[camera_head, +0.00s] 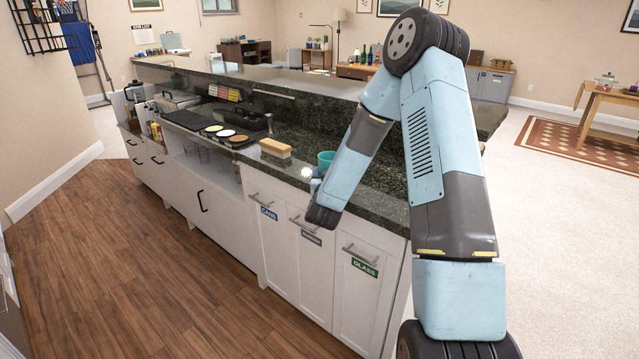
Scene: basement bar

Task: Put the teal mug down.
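The teal mug (326,159) shows at the dark granite counter (372,195), just left of my forearm. Its upper part is visible and its lower part is partly hidden by my wrist. I cannot tell whether its base touches the counter. The end of my arm, with my gripper (315,181), is right beside the mug at the counter's front edge. The fingers are too small and too covered by the wrist to make out, so whether they are around the mug is unclear.
A wooden block-like item (275,149) lies on the counter left of the mug. A small white round thing (306,172) is close to my wrist. Further left are a black tray with round containers (226,134). A raised granite ledge (330,110) runs behind. Labelled cabinet doors (357,285) are below.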

